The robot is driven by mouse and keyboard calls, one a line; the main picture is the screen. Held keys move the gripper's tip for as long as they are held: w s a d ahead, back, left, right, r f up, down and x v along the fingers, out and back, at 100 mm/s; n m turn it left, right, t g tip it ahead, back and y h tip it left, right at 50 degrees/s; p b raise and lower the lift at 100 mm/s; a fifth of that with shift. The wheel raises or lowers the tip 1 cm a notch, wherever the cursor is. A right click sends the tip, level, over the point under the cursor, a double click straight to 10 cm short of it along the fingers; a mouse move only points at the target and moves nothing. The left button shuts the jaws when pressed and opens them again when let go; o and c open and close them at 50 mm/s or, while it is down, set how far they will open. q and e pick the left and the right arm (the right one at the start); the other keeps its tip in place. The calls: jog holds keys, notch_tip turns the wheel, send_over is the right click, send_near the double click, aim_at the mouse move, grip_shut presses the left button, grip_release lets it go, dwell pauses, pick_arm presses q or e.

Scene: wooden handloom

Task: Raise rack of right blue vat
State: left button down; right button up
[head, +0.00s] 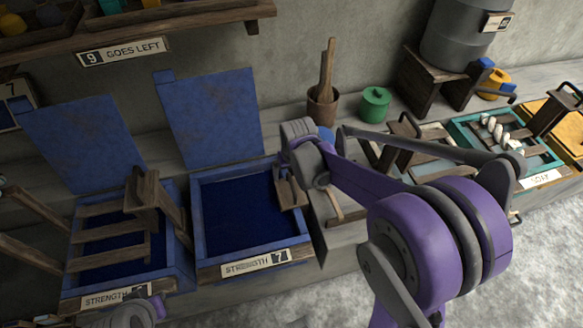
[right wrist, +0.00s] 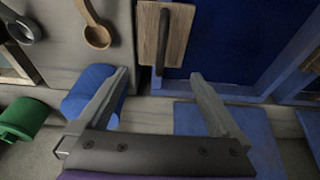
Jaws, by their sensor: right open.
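The right blue vat (head: 197,225) stands in the middle of the head view, its blue lid (head: 210,120) tipped up behind it. Dark blue liquid (head: 240,215) fills it. A wooden rack piece (head: 291,192) shows at its right side, partly behind my right arm. In the right wrist view this wooden piece (right wrist: 180,45) carries a dark upright handle (right wrist: 162,40). My right gripper (right wrist: 160,75) is open, its fingers apart on either side of the handle's line, with nothing between them. Of my left arm only a grey and purple part shows at the bottom left; its fingers do not show.
The left blue vat (head: 68,295) has a slatted wooden rack (head: 105,250) in it. A blue object (right wrist: 92,80) lies close by my right gripper's left finger. A green pot (head: 375,105), a brown pot (head: 322,108) and trays stand right and behind. A shelf hangs above.

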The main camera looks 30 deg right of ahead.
aim_at(291, 183)
jog(key=shift+f+b, duration=2.25)
jog(key=shift+f, duration=1.2)
grip_shut()
jog(key=shift+w, duration=0.1)
